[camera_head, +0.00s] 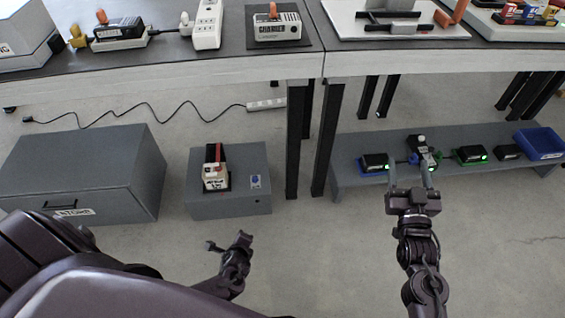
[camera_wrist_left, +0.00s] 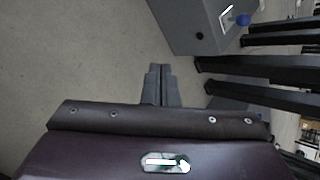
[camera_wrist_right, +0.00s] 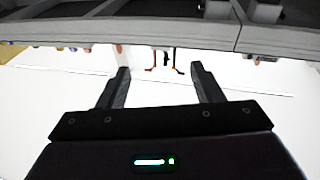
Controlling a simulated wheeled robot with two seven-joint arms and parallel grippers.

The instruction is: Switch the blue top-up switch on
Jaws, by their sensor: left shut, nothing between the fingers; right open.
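The red-and-white device (camera_head: 215,172) stands on the box. A grey storage box (camera_head: 85,170) is at left. Black table legs (camera_head: 297,140) rise right of the switch box. The low shelf (camera_head: 350,185) holds several small black units and a blue bin (camera_head: 540,143). Floor in front is clear.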

